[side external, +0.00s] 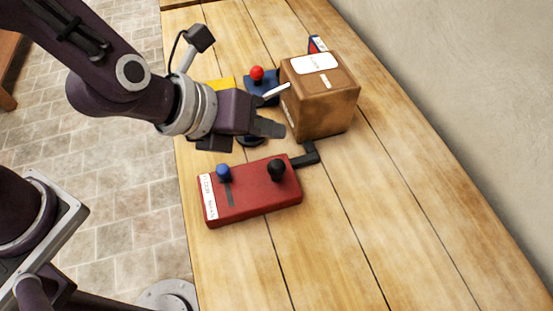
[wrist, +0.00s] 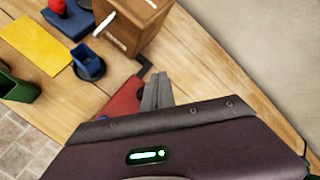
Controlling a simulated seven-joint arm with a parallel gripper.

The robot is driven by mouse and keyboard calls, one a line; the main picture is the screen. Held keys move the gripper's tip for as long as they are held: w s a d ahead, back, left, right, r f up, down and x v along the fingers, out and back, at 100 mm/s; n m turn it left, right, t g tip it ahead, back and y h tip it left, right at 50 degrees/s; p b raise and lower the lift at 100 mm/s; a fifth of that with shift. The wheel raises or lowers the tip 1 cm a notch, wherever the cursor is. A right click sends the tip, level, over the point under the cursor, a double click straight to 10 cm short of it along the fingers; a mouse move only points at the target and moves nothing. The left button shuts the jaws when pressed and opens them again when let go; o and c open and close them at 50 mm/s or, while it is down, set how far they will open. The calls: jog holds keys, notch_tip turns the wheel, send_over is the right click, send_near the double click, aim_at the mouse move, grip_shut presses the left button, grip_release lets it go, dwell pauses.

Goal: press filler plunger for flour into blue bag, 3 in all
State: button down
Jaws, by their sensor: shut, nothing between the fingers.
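My gripper (side external: 272,128) is shut and empty, held above the table between the red box and the brown box; its fingers (wrist: 157,92) also show in the wrist view. A brown box (side external: 318,100) with a white lever and a label too small to read stands just beyond the fingers. A small open blue container (wrist: 90,66), perhaps the blue bag, stands left of the brown box in the wrist view; its contents cannot be made out. A red ball knob (side external: 257,73) stands on a blue base (side external: 262,88). I cannot tell which part is the flour plunger.
A red box (side external: 250,196) with a blue knob (side external: 223,172) and a black knob (side external: 277,169) lies in front of the gripper. A yellow mat (wrist: 35,42) and a green bin (wrist: 20,88) are at the left. The table's near right is clear; a wall borders it.

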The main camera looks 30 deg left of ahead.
aim_at(271, 166)
jog(key=r, duration=0.3)
jog(key=shift+d+r, duration=0.1)
jog(key=shift+d, duration=0.1)
jog(key=shift+f, duration=4.45)
jog(key=shift+f, duration=0.1)
jog(key=shift+f, duration=0.3)
